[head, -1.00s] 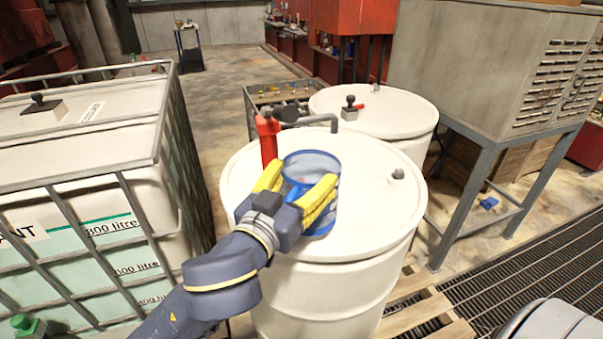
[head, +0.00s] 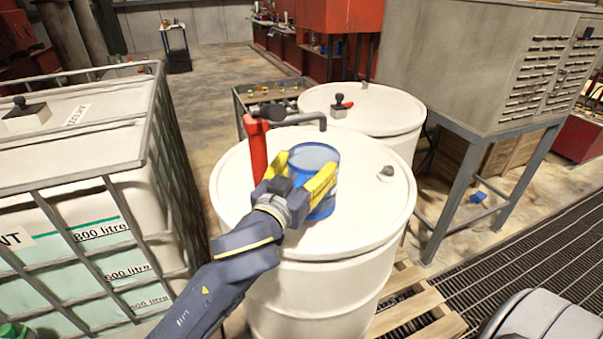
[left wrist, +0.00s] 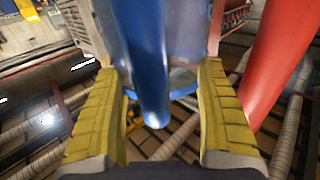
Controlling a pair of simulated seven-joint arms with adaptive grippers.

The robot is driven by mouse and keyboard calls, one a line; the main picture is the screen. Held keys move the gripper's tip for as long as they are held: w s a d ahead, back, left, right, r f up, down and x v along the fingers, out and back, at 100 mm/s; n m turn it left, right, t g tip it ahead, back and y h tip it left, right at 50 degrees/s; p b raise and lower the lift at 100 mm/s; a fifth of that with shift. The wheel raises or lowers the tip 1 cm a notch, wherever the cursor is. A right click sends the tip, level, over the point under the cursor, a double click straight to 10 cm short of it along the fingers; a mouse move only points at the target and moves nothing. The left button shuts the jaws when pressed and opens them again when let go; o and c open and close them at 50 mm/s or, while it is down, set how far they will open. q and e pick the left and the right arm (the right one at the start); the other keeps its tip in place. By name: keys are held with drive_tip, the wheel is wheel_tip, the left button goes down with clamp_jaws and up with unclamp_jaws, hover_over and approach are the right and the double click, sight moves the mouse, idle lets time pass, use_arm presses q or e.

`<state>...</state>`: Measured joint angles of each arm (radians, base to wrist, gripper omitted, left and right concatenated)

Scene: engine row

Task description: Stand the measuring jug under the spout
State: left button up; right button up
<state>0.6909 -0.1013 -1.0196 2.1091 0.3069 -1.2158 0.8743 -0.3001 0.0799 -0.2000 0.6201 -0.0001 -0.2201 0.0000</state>
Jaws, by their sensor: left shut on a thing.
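The measuring jug (head: 318,205) is blue and see-through, with its open top facing up. My left gripper (head: 305,187) has its yellow fingers shut on the jug. In the left wrist view the jug's blue handle (left wrist: 150,70) shows between the fingers. The jug is over the lid of the near white drum (head: 360,215); I cannot tell whether it touches the lid. The grey spout (head: 322,123) reaches right from the red pump (head: 257,150) and its end bends down. The jug appears in front of and below the spout end, slightly left. My right gripper is out of view.
A bung (head: 387,171) sits on the lid's right. A second white drum (head: 395,112) is behind. A caged tank (head: 130,165) stands left.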

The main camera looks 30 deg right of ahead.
sight(321, 152)
use_arm(q)
drive_tip(key=shift+x, duration=2.8)
drive_tip(key=shift+f, duration=0.1)
drive_tip(key=shift+f, duration=0.55)
drive_tip(key=o, duration=1.6)
drive_tip(key=v, duration=1.2)
